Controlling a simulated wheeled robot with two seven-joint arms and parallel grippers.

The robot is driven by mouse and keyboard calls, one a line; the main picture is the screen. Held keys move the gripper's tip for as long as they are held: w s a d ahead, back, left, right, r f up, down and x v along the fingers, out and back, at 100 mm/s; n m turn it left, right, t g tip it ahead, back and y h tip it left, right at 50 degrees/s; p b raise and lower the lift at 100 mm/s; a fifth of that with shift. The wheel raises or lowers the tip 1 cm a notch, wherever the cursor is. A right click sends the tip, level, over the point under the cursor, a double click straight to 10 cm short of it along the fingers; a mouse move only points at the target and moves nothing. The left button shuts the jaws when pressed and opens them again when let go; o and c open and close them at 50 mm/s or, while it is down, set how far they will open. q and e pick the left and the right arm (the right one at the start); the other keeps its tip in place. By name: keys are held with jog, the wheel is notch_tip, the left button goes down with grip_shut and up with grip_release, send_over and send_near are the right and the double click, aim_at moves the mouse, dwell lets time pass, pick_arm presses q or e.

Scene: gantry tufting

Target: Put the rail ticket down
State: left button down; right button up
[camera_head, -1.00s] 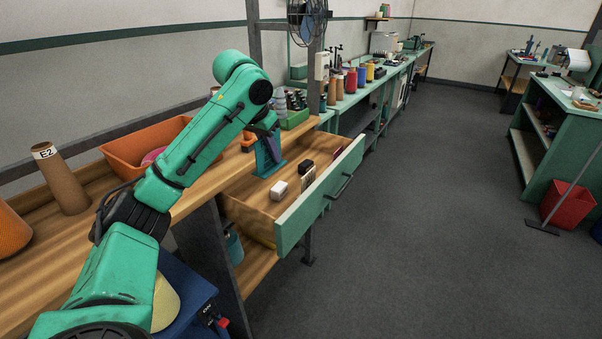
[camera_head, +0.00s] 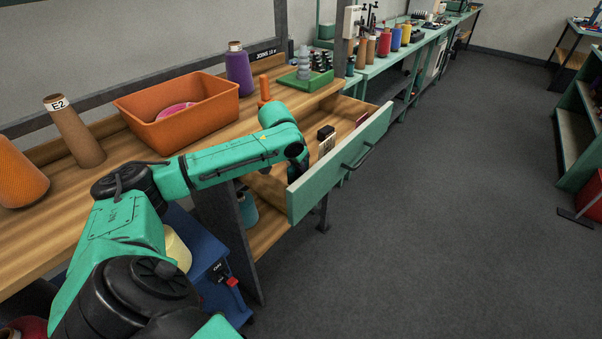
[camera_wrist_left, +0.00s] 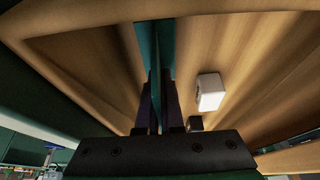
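My left gripper (camera_head: 298,168) points down into the open drawer, close behind its green front. In the left wrist view the two dark fingers (camera_wrist_left: 160,105) are nearly parallel, with a narrow gap between them. My right gripper is in neither view.
The drawer front (camera_head: 340,165) stands out from the bench. A black item (camera_head: 326,132) sits in the drawer. An orange bin (camera_head: 178,113), a purple cone (camera_head: 238,70) and a green tray (camera_head: 305,79) stand on the bench.

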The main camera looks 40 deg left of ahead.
aim_at(290, 166)
pick_arm(q)
jog(key=shift+f, duration=0.4)
jog(key=c, duration=1.1)
grip_release()
jog(key=shift+o, duration=0.2)
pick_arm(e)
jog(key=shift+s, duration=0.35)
pick_arm(q)
jog(key=v, duration=1.2)
jog(key=shift+b, duration=0.35)
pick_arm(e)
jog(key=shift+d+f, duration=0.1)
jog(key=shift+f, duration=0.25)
